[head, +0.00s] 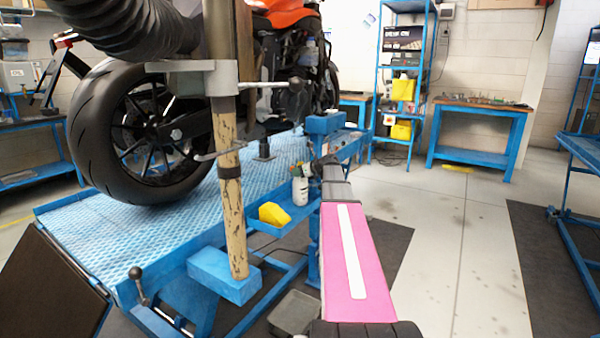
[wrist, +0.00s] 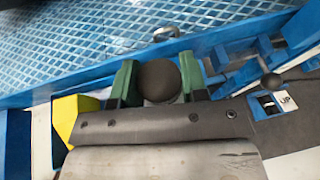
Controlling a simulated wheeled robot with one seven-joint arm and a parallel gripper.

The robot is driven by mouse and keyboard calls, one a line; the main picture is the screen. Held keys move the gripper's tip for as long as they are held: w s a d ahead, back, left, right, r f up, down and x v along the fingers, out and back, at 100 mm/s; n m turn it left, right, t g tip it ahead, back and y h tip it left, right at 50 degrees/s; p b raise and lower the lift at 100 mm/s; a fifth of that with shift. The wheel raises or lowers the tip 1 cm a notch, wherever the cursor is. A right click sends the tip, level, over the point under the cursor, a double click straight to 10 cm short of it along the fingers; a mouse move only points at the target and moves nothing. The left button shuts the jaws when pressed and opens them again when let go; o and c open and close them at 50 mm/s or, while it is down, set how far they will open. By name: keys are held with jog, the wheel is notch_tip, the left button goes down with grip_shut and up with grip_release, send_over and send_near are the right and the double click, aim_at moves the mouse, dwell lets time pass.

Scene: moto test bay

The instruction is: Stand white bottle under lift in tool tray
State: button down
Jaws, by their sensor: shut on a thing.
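The white bottle (head: 300,191) is upright beside the lift, at or just over the blue side tray (head: 292,221). I cannot tell whether its base touches the tray. My gripper (head: 301,168) is shut on the bottle's top, with its arm reaching in from the front. In the wrist view the green fingers of my gripper (wrist: 159,88) sit on either side of the round dark cap (wrist: 159,79). Most of the bottle's body is hidden below the cap there.
A yellow object (head: 272,214) sits in the blue tray left of the bottle; it also shows in the wrist view (wrist: 72,118). The blue lift platform (head: 110,235) carries a motorcycle (head: 150,125). A grey container (head: 294,313) is on the floor below.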

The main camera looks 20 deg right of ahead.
jog(key=shift+f, duration=0.1)
jog(key=c, duration=0.6)
grip_release()
jog(key=shift+c, duration=0.2)
jog(key=shift+s+d+r, duration=0.1)
jog(key=shift+s+r, duration=0.1)
jog(key=v, duration=1.1)
jog(key=shift+s+d, duration=0.15)
jog(key=shift+s, duration=0.1)
jog(key=shift+r, duration=0.1)
